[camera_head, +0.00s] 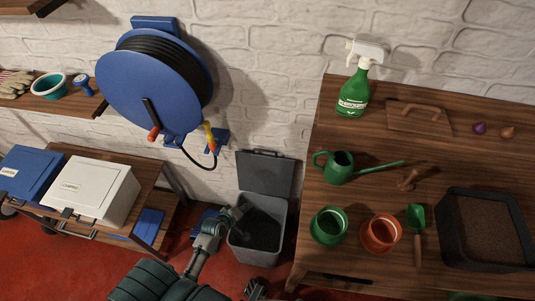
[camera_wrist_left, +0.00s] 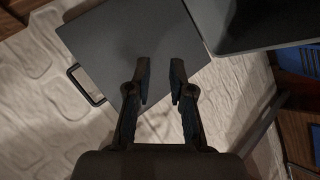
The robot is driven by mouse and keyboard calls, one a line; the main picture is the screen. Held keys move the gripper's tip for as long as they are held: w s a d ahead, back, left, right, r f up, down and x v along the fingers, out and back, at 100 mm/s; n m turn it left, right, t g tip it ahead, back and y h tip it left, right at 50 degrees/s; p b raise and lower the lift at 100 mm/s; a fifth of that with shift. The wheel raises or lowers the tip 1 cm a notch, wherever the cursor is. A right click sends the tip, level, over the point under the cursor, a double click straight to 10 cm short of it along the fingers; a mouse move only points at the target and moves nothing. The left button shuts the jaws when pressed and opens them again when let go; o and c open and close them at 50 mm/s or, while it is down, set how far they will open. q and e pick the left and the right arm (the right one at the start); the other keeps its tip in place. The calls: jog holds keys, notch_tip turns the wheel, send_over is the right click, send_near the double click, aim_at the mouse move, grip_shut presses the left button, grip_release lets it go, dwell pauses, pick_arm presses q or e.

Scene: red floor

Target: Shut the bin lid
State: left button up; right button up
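The grey bin (camera_head: 243,254) stands on the red floor between the low bench and the workbench. Its lid (camera_head: 265,175) is open, raised and leaning back near the wall. In the left wrist view the lid (camera_wrist_left: 120,35) is a flat grey panel with a looped handle (camera_wrist_left: 85,85) at its edge, and part of the bin (camera_wrist_left: 225,40) shows at the top right. My left gripper (camera_head: 240,212) is over the bin's left side. In its wrist view, its two fingers (camera_wrist_left: 160,78) are apart with nothing between them, in front of the lid. A dark piece at the bottom edge may be my right gripper (camera_head: 255,289).
The wooden workbench (camera_head: 330,190) on the right holds pots, a watering can, a spray bottle and a tray. A low bench (camera_head: 150,205) with a white box (camera_head: 95,190) is on the left. A blue hose reel (camera_head: 150,85) hangs on the wall above.

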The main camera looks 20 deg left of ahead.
pick_arm(q)
jog(key=w+a+r+n+t, duration=0.2)
jog(key=w+r+n, duration=0.1)
jog(key=r, duration=0.4)
jog(key=w+a+r+n+t, duration=0.2)
jog(key=w+a+r+n, duration=0.1)
jog(key=r, duration=0.4)
jog(key=b+x, duration=0.4)
jog(key=x, duration=1.3)
jog(key=shift+r, duration=0.25)
pick_arm(e)
notch_tip(320, 180, up, 13)
jog(key=w, duration=0.1)
jog(key=shift+w+t, duration=0.15)
jog(key=shift+t, duration=0.15)
pick_arm(q)
jog(key=shift+w+d, duration=0.1)
pick_arm(e)
jog(key=shift+d, duration=0.1)
pick_arm(q)
grip_shut()
